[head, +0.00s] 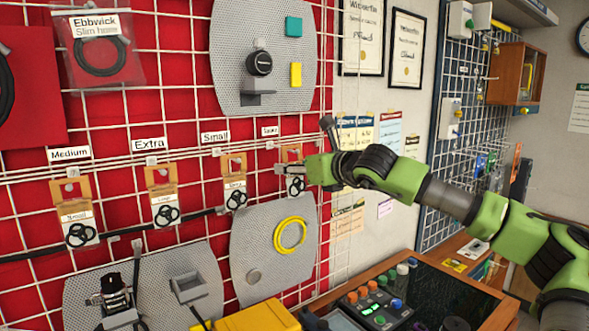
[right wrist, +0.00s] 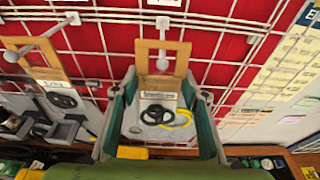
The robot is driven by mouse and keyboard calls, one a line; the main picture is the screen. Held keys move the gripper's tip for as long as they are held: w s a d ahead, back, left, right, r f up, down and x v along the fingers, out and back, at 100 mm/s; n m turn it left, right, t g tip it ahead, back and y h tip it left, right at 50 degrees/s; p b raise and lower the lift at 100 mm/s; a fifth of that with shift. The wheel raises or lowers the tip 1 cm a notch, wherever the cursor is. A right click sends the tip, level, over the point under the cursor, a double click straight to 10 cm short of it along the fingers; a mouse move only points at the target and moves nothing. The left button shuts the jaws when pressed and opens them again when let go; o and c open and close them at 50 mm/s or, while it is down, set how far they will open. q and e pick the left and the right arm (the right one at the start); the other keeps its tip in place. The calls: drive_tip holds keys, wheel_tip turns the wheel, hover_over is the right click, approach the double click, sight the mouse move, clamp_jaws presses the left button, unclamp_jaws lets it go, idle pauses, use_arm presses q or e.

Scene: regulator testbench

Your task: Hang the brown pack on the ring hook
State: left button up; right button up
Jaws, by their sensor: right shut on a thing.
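The brown pack, with a brown top frame and a clear lower part holding black rings, is at the right end of a row of similar packs in the head view (head: 296,186). My right gripper (head: 287,169) is shut on it, with one finger at each side in the right wrist view (right wrist: 160,80). The pack hangs upright, its top frame (right wrist: 179,62) above the fingers. A pale hook (right wrist: 162,40) with a round tip overlaps the frame's opening. I cannot tell whether it bears the pack. The label above (head: 270,131) is too small to read. My left gripper is not in view.
Similar packs hang to the left under labels reading Medium (head: 69,154), Extra (head: 148,144) and Small (head: 215,136). White wire grid covers the red wall. Below are a grey panel with a yellow coil (head: 290,235), a yellow box (head: 258,318) and a button panel (head: 372,302).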

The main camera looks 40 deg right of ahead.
idle(0.3)
drive_tip(key=o, duration=1)
drive_tip(key=v, duration=1.2)
